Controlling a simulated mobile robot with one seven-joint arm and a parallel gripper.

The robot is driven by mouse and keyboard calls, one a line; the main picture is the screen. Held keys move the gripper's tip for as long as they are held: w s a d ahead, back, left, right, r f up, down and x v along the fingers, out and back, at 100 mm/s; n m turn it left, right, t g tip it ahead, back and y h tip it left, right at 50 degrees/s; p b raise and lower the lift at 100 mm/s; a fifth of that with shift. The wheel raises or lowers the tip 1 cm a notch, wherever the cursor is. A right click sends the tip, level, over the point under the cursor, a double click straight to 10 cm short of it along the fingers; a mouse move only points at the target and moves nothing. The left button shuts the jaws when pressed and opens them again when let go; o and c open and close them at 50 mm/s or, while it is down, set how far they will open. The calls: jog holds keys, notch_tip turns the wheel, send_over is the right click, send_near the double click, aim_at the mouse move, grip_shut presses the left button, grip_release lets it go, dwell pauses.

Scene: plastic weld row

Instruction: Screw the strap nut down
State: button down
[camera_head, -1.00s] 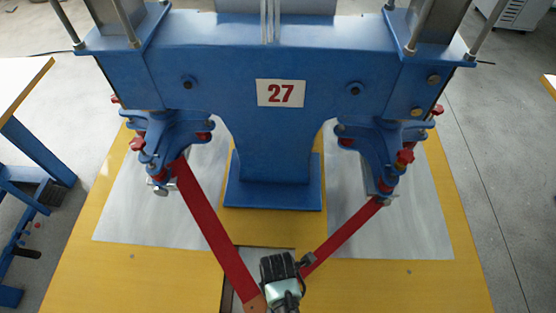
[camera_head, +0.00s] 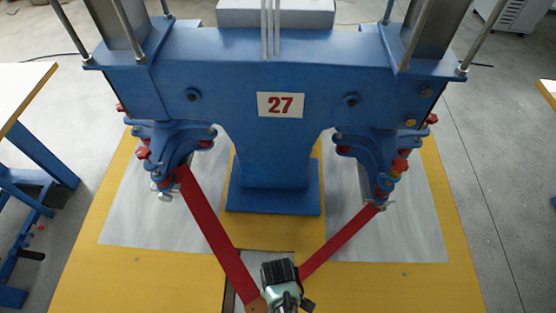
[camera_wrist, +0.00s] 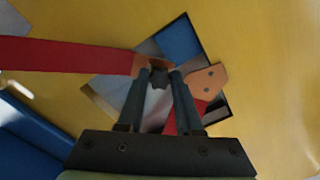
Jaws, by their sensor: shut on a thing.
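In the wrist view, my gripper (camera_wrist: 159,80) has its two dark fingers closed on a small dark lobed knob, the strap nut (camera_wrist: 159,77). The nut is over or beside the brown end (camera_wrist: 147,64) of a red strap (camera_wrist: 65,54); I cannot tell how closely it seats. A second brown end piece (camera_wrist: 207,82) with two dark holes lies just right of the fingers, above another red strap (camera_wrist: 186,118). In the head view, my gripper (camera_head: 282,300) is at the bottom centre, where the left strap (camera_head: 213,230) and right strap (camera_head: 340,242) converge; the nut is hidden there.
The blue machine (camera_head: 275,155) marked 27 stands behind, its two heads (camera_head: 180,150) at the straps' upper ends. A yellow table (camera_head: 110,290) carries grey sheets (camera_head: 150,215) on both sides. A rectangular opening (camera_wrist: 180,45) lies below the nut.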

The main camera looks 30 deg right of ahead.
jog(key=m, duration=0.5)
jog(key=shift+m+p, duration=0.4)
jog(key=c, duration=0.6)
grip_release()
